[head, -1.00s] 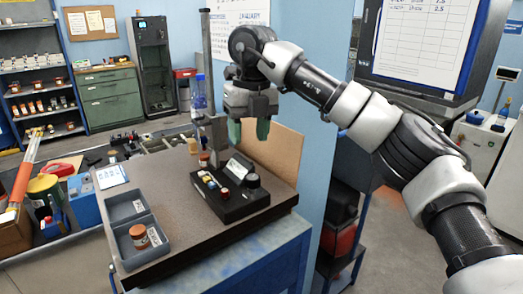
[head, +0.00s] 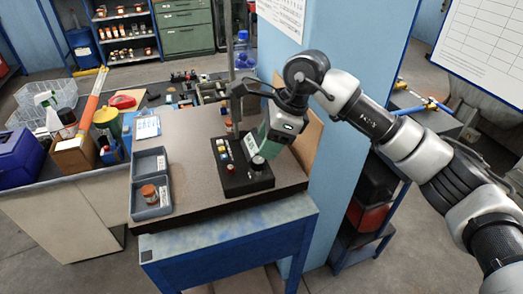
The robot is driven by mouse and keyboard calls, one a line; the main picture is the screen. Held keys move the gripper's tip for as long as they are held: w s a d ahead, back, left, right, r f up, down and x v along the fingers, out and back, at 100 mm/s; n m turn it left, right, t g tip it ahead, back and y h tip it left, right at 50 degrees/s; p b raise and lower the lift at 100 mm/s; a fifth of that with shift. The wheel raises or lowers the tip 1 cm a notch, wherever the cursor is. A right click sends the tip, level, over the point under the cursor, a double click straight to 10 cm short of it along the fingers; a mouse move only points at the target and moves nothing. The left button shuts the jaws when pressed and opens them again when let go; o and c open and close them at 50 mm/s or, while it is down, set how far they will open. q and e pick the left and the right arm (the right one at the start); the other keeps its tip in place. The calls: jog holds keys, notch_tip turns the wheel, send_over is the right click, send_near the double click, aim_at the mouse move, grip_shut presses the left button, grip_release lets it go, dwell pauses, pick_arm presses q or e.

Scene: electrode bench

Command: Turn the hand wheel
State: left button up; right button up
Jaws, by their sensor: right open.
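The black control box (head: 236,182) lies on the dark bench top, with small coloured buttons along its left side and a pale display plate. A round dark knob (head: 258,164) stands at its right end; it may be the hand wheel, as no larger wheel shows. My right gripper (head: 262,146) is open and empty, tilted, with its green fingers just above and behind the knob. I cannot tell whether they touch it. The gripper hides part of the box's far side. My left gripper is not in view.
A grey two-part tray (head: 139,187) with an orange-lidded jar (head: 150,194) sits at the bench's left. An upright post (head: 229,75) stands behind the box. A tan board (head: 308,142) and a blue wall (head: 345,70) bound the right side. The bench's front is clear.

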aim_at(260, 160)
jog(key=x, duration=0.2)
jog(key=p+x, duration=0.1)
jog(key=x, duration=0.1)
jog(key=shift+d, duration=0.25)
jog(key=shift+a+f, duration=0.3)
jog(key=shift+f, duration=0.25)
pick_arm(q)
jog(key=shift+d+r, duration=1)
pick_arm(e)
jog(key=shift+f, duration=0.1)
jog(key=c, duration=0.6)
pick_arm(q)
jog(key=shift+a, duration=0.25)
pick_arm(e)
jog(key=shift+c, duration=0.2)
